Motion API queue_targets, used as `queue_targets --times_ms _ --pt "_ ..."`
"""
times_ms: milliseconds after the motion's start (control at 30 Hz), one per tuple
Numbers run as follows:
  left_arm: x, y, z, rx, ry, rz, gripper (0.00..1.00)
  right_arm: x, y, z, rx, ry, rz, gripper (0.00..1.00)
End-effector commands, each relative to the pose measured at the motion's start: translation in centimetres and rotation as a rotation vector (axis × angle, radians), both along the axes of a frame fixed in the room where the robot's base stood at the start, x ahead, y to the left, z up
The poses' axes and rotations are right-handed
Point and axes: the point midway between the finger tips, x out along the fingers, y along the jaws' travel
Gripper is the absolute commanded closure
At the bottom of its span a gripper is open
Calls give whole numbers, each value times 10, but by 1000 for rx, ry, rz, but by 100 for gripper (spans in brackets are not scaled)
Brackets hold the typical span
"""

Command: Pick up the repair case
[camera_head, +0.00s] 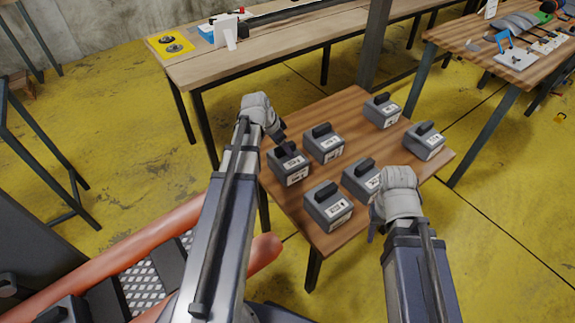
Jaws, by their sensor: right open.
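Several grey cases with black top handles and white labels stand on a small wooden table (280,196); the labels are too small to read, so I cannot tell which is the repair case. My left gripper (284,143) is just above the leftmost case (291,173), close to its handle; I cannot tell whether it touches or how far its jaws are apart. My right gripper (374,226) is open at the table's front right edge, beside the front right case (358,181), and partly covers it. The front left case (330,208) stands between the two arms.
Other cases stand at the middle (325,147), back (382,113) and right (425,144) of the table. A long workbench (290,52) is behind. Another table (470,40) with tools is at the right. An orange-red tube (150,235) lies at the lower left.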

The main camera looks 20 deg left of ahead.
Motion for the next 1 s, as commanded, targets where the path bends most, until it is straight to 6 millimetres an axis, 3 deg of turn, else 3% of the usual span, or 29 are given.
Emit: queue_targets --times_ms 67,633,1000 --pt "0 0 1 0 0 0 36 0 0 1 0 0 0 50" --pt "0 0 1 0 0 0 100 0 0 1 0 0 0 50" --pt "0 0 1 0 0 0 100 0 0 1 0 0 0 50"
